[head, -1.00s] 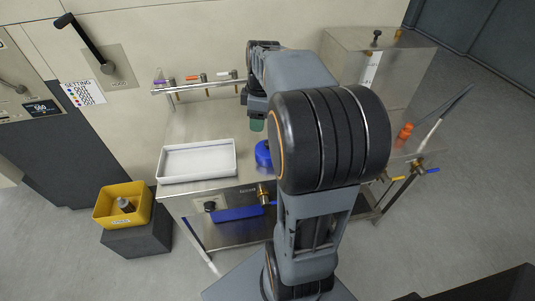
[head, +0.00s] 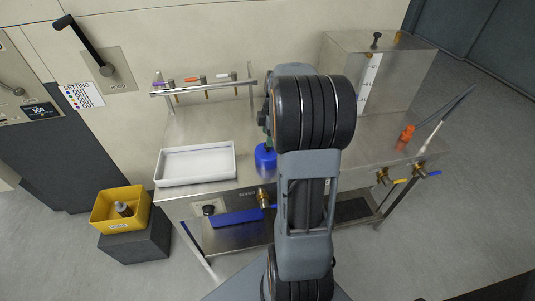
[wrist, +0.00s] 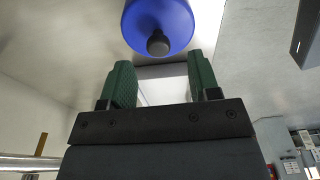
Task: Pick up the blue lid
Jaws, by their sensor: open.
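The blue lid (head: 265,157) sits on the steel table, right of the white tray, partly hidden by my arm in the head view. In the wrist view the blue lid (wrist: 158,16) is at the top, cut by the frame edge, with a round dark knob (wrist: 158,43) towards my fingers. My gripper (wrist: 161,78) is open, with its two green fingers apart and nothing between them. The knob appears just beyond the fingertips, roughly centred on the gap. In the head view my gripper (head: 263,119) is mostly hidden by my arm, close above the lid.
The white tray (head: 160,178) lies left of the lid. A rail with several coloured valves (head: 192,79) runs along the back wall. A steel tank (head: 350,60) stands at the back right, with an orange item (head: 406,133) before it. A yellow bin (head: 108,224) is at lower left.

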